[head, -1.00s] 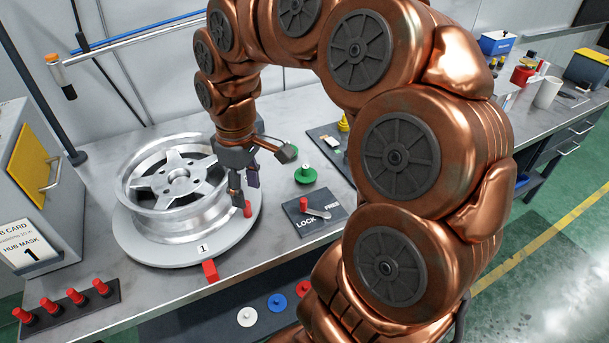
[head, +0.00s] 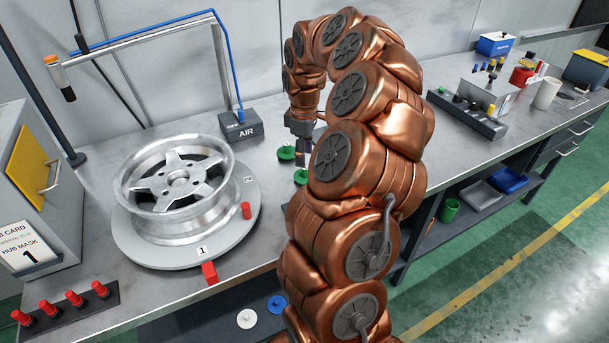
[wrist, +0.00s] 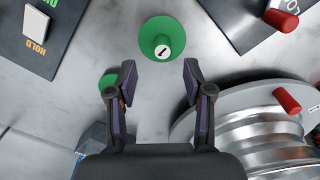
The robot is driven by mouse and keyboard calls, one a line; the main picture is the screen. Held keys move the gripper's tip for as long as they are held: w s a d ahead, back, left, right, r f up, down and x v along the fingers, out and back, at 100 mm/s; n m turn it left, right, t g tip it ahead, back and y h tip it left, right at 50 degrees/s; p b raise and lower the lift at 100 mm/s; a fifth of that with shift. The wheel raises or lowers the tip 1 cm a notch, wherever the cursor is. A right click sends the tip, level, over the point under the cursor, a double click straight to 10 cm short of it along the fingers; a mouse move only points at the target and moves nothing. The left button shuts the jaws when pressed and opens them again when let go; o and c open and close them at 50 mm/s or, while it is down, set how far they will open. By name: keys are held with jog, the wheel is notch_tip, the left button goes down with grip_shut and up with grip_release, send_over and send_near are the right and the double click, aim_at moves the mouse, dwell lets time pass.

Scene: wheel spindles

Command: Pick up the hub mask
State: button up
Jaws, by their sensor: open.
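A green hub mask with a knob marked 1 (wrist: 162,38) lies on the metal bench, just ahead of my gripper in the wrist view. In the head view a green mask (head: 300,176) shows partly behind my arm. A second green mask (head: 286,152) lies farther back; in the wrist view a green piece (wrist: 108,82) is partly covered by the left finger. My gripper (wrist: 159,72) is open and empty, its fingertips apart on either side of the near edge of the marked mask. In the head view my gripper (head: 303,158) hangs over the bench by the masks.
A silver wheel (head: 175,185) sits on a round turntable (head: 190,255) with a red pin (head: 246,210), to the left. An AIR box (head: 240,126) stands behind. In the wrist view, dark plates lie at upper left (wrist: 45,65) and upper right (wrist: 240,35).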

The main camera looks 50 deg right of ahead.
aim_at(305, 168)
jog(key=shift+s+a+f+p, duration=0.15)
jog(key=shift+f+p, duration=0.35)
jog(key=shift+f, duration=0.65)
jog(key=shift+s+d+f+p, duration=0.15)
jog(key=shift+f+p, duration=0.3)
jog(key=shift+f, duration=0.7)
jog(key=shift+a+f, duration=0.1)
jog(key=shift+f, duration=0.3)
jog(key=shift+c, duration=0.3)
grip_shut()
